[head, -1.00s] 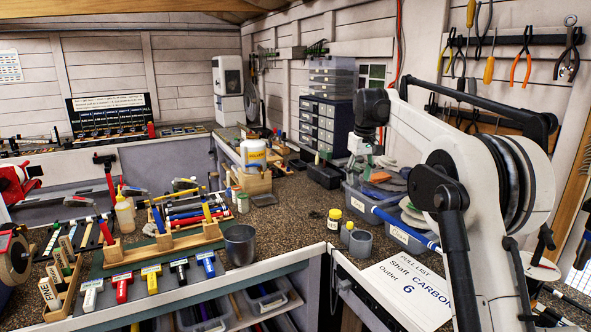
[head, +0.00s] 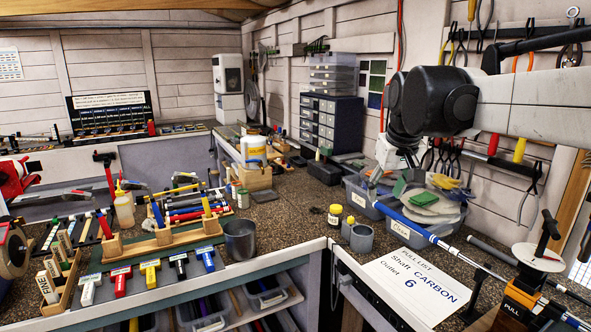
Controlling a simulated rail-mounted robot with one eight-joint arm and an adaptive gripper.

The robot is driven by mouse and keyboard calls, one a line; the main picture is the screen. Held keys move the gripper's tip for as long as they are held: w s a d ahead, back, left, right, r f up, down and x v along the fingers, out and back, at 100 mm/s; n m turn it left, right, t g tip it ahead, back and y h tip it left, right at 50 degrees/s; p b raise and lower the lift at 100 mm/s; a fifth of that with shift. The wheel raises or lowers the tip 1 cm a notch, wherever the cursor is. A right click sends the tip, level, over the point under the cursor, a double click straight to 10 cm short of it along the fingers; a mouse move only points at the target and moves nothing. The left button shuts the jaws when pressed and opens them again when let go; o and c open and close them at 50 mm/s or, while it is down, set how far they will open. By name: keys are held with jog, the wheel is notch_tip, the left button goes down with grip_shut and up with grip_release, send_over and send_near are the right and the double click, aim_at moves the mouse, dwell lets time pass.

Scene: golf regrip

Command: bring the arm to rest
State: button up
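My arm reaches in from the right edge. Its dark wrist joint hangs over the back of the right bench. My gripper (head: 387,167) is small and partly hidden under the wrist, above the storage bins; its fingers are too unclear to show whether they are open or shut. I cannot make out anything held. A golf club with a blue grip (head: 405,222) and a silver shaft lies across the right bench, running down to a clamp (head: 520,285) at the lower right.
Clear bins (head: 420,236) with pads and rags stand below the wrist. Pliers and screwdrivers hang on the wall behind the arm. A paper pull list (head: 405,285) lies at the bench front. A grey cup (head: 240,240) and a wooden rack (head: 170,239) stand left.

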jog(key=s+f+m+t+b, duration=0.1)
jog(key=s+f, duration=0.7)
jog(key=s, duration=0.5)
jog(key=s+f+m+t+b, duration=0.1)
jog(key=s+f, duration=0.8)
jog(key=s, duration=0.4)
jog(key=shift+s+f+t, duration=0.2)
jog(key=shift+t, duration=0.1)
notch_tip(320, 180, down, 9)
jog(key=b, duration=0.9)
